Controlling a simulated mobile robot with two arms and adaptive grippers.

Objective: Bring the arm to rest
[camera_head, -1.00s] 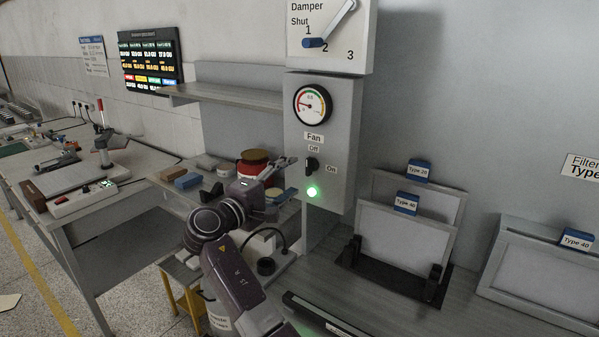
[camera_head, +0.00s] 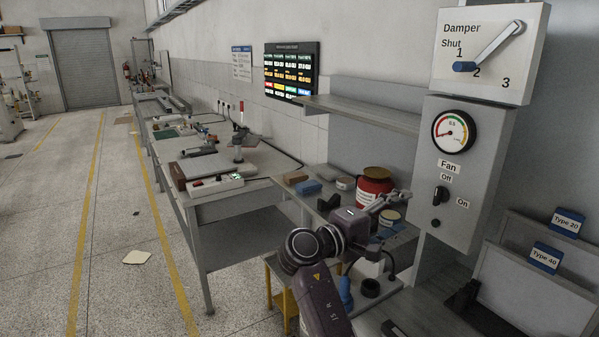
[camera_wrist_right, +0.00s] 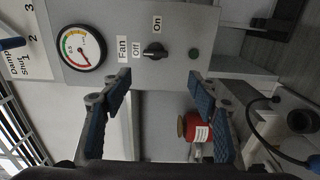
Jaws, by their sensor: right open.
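My right gripper (camera_head: 388,202) is in the head view, in front of the side bench and left of the fan control box (camera_head: 470,180). In the right wrist view its two blue-padded fingers (camera_wrist_right: 158,88) are spread wide with nothing between the tips. The fan knob (camera_wrist_right: 155,51) is beyond the fingertips, not touched, and seems to point toward Off. The lamp (camera_wrist_right: 194,54) beside it is dark. A red tub (camera_head: 373,187) stands on the bench behind the gripper. My left gripper is not in view.
The damper panel (camera_head: 490,55) has its lever near 2. Filter frames labelled Type 20 (camera_head: 567,221) and Type 40 (camera_head: 546,257) stand at the right. A long workbench (camera_head: 245,190) runs along the wall. The floor at the left is open, with a pale sheet (camera_head: 136,257) on it.

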